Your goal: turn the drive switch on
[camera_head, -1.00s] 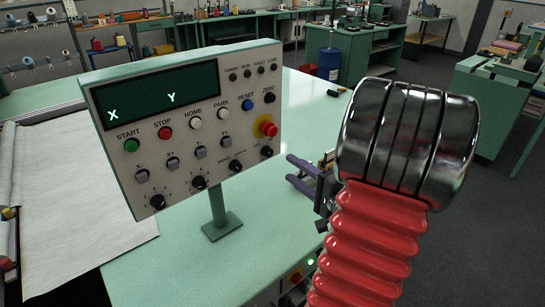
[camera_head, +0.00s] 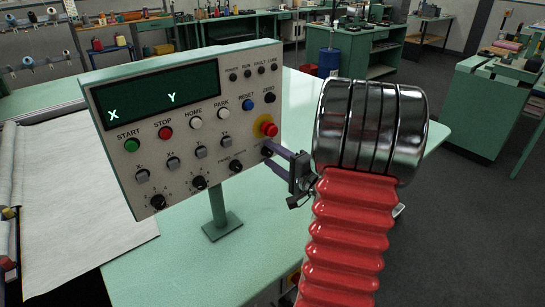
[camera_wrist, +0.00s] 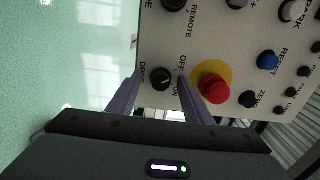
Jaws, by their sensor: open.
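The drive switch (camera_wrist: 161,79) is a small black rotary knob at the lower right corner of the control panel (camera_head: 150,150). In the wrist view it lies between the tips of my two purple fingers, with DRIVE, OFF and ON lettered around it. A pale mark shows on the knob, but I cannot tell clearly which label it points to. My gripper (camera_head: 271,155) is open, its fingers reaching left to the panel's lower right edge in the head view. One finger is on each side of the knob, and I cannot tell whether either touches it.
A red emergency stop button (camera_wrist: 215,89) on a yellow ring is close beside one finger. Other buttons and knobs cover the panel, which stands on a green post (camera_head: 217,205) on a pale green table (camera_head: 180,260). White cloth (camera_head: 70,190) lies at left.

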